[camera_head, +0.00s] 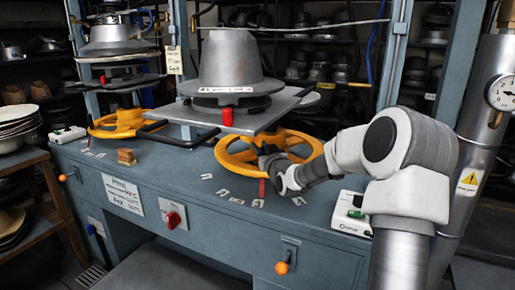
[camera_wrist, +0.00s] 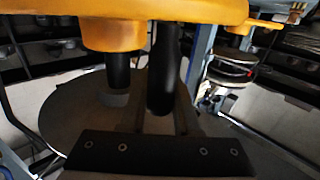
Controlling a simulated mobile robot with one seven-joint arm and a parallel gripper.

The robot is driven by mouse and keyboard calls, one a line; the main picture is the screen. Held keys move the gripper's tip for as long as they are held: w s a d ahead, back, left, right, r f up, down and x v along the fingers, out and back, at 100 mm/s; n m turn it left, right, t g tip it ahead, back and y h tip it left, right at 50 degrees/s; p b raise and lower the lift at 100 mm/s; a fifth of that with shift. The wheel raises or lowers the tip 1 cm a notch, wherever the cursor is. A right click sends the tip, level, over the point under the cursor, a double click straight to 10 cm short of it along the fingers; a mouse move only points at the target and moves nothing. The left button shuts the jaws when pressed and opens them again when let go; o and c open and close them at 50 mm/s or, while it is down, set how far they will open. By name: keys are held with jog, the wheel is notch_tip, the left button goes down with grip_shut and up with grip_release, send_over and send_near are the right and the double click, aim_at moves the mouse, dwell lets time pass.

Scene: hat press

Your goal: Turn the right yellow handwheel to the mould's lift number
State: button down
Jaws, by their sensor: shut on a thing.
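My gripper (camera_head: 270,163) reaches in from the right and is shut at the wheel. The head view does not show clearly which part it holds. In the wrist view the yellow wheel (camera_wrist: 200,10) fills the top edge, close to my gripper (camera_wrist: 150,100). A grey hat mould (camera_head: 228,62) stands on the plate with a small label too fine to read. Small white number tags (camera_head: 222,192) lie around the wheel, near a red marker (camera_head: 262,188).
A left yellow handwheel (camera_head: 122,123) stands under another press with a stacked mould (camera_head: 112,38). A white sign (camera_head: 123,194) on the bench front has text I cannot fully read. A white-green box (camera_head: 352,212) stands by my arm. A pipe with a gauge (camera_head: 502,92) is at right.

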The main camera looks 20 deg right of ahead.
jog(key=s+d, duration=0.3)
jog(key=d, duration=0.5)
jog(key=shift+d+p, duration=0.1)
jog(key=shift+p, duration=0.2)
dwell(0.4)
jog(key=c, duration=0.6)
grip_release()
jog(key=shift+w, duration=0.1)
jog(key=shift+c, duration=0.2)
jog(key=s+p, duration=0.2)
jog(key=s, duration=1.5)
jog(key=shift+s+a+p, duration=0.2)
jog(key=shift+a+p, duration=0.1)
jog(key=shift+p, duration=0.05)
